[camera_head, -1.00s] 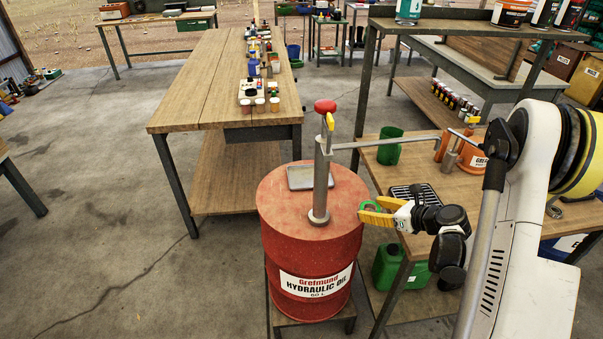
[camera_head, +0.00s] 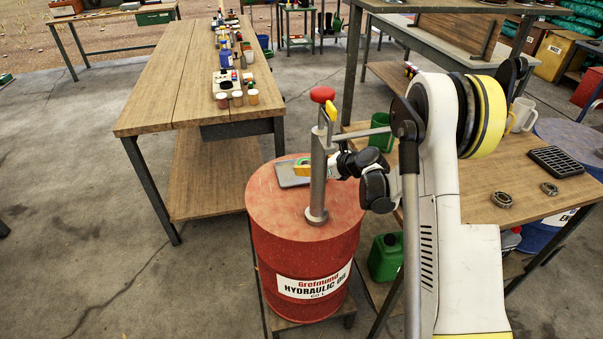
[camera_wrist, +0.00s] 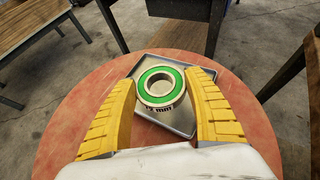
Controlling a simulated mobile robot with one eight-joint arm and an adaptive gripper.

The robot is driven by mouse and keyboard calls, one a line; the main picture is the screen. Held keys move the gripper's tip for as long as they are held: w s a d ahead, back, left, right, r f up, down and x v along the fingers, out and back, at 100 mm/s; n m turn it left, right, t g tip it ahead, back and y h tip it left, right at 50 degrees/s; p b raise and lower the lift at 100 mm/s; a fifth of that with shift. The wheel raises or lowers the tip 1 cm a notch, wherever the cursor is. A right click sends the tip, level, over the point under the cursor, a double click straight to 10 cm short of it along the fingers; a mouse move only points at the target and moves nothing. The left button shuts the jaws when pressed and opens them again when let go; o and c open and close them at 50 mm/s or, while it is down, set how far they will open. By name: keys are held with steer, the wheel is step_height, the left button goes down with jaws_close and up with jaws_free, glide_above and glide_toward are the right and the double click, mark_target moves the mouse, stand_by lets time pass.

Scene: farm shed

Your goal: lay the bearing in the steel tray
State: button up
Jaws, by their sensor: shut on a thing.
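The bearing (camera_wrist: 161,87), a steel ring with a bright green face, is between the yellow fingers of my gripper (camera_wrist: 162,86) in the wrist view. My gripper is shut on it, one finger at each side. The steel tray (camera_wrist: 182,125), shallow and grey, lies behind and below the bearing on the red drum top. In the head view the tray (camera_head: 289,182) is partly hidden by my gripper (camera_head: 303,168), which is over it behind the pump pipe. I cannot tell how high the bearing is above the tray floor.
The red oil drum (camera_head: 305,245) carries an upright pump (camera_head: 318,175) with a red knob, close beside my gripper. The long wooden table (camera_head: 185,85) stands behind left.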

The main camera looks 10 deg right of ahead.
steer(key=shift+w+a+f+b, duration=0.15)
steer(key=shift+w+a, duration=0.25)
steer(key=shift+w, duration=0.2)
steer(key=shift+w+a+r+b, duration=0.15)
steer(key=shift+w+a, duration=0.25)
steer(key=shift+w, duration=0.2)
steer(key=shift+f+b, duration=0.85)
steer(key=shift+f, duration=0.9)
steer(key=shift+f, duration=0.15)
steer(key=o, duration=1.4)
